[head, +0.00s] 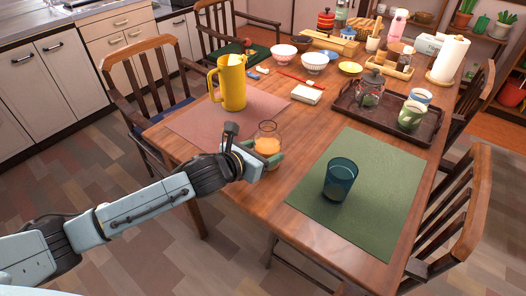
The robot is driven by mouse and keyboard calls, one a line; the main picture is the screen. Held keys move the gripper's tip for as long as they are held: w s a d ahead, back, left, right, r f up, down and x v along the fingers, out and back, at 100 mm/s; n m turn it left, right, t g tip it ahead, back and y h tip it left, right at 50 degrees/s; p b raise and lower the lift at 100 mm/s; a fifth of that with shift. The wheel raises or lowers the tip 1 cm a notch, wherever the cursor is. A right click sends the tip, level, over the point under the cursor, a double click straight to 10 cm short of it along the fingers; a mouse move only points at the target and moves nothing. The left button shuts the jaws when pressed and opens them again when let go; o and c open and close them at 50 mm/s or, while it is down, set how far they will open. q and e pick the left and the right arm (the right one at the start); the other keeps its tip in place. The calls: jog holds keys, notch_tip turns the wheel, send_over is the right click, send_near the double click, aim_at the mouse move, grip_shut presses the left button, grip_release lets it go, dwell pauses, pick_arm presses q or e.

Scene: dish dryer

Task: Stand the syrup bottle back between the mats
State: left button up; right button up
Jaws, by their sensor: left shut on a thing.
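The syrup bottle (267,133) is clear glass with orange liquid in its lower part. It looks upright, over or on the bare wood between the pink mat (215,124) and the green mat (385,182). I cannot tell whether its base touches the table. My left gripper (258,154) comes in from the left and is shut on the bottle's lower part, hiding some of it. My right gripper is not in view.
A yellow pitcher (232,84) stands on the pink mat. A dark blue glass (340,179) stands on the green mat. A brown tray (345,109) with a jar and mugs lies behind. A white box (307,94) and bowls stand farther back. Chairs surround the table.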

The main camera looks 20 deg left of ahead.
pick_arm(q)
jog(key=o, duration=1.3)
jog(key=shift+f, duration=0.15)
jog(key=shift+s+r, duration=0.1)
jog(key=shift+r, duration=0.1)
jog(key=p+v, duration=0.3)
jog(key=v, duration=0.8)
jog(key=shift+s+a+r, duration=0.15)
jog(key=shift+s+a, duration=0.1)
jog(key=shift+s, duration=0.05)
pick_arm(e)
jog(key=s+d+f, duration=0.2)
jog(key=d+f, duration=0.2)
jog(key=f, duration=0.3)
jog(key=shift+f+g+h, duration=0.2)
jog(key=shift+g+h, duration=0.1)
